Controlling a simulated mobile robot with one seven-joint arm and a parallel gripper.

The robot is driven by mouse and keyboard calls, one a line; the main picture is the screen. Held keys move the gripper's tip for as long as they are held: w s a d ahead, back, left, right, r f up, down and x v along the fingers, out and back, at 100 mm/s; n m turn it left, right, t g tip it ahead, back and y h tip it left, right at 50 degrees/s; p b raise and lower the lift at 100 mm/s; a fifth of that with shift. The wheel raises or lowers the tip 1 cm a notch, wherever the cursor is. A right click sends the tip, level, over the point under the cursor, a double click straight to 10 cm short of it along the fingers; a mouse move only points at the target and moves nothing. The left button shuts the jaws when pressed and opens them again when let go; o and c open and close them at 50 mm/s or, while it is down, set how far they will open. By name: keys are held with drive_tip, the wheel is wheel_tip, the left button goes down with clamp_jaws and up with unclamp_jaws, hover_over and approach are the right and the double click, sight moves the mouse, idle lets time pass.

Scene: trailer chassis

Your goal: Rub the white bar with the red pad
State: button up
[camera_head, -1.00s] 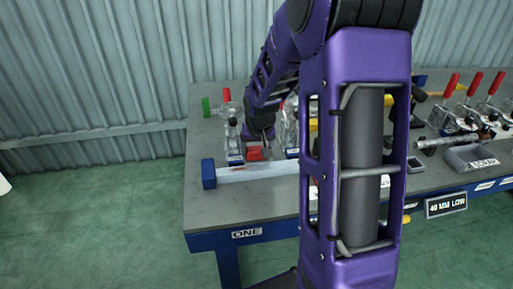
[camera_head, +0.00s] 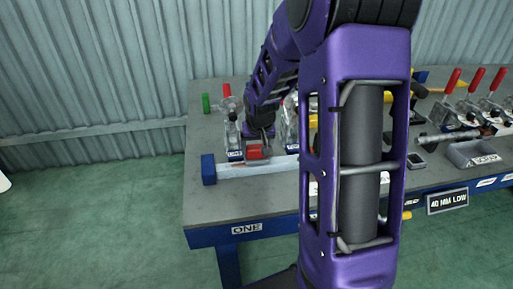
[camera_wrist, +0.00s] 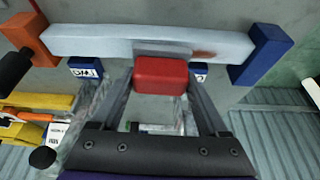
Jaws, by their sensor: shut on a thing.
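The white bar (camera_wrist: 110,43) lies lengthwise across the top of the wrist view, with a reddish-brown smear (camera_wrist: 205,53) on it. It also shows in the head view (camera_head: 255,170) near the table's front left. My gripper (camera_wrist: 160,88) is shut on the red pad (camera_wrist: 161,76); the red pad also shows in the head view (camera_head: 254,153). The pad is at the bar's clamp-side edge, near its middle; a grey strip shows between them. I cannot tell whether it touches the bar. In the head view my arm hides the bar's right end.
A blue block (camera_wrist: 262,54) stands at one bar end and an orange block (camera_wrist: 24,38) at the other. A grey tray (camera_head: 474,154) is at the right. The table's front left is clear.

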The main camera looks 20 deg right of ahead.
drive_tip(key=shift+f+b, duration=0.65)
drive_tip(key=shift+f, duration=0.2)
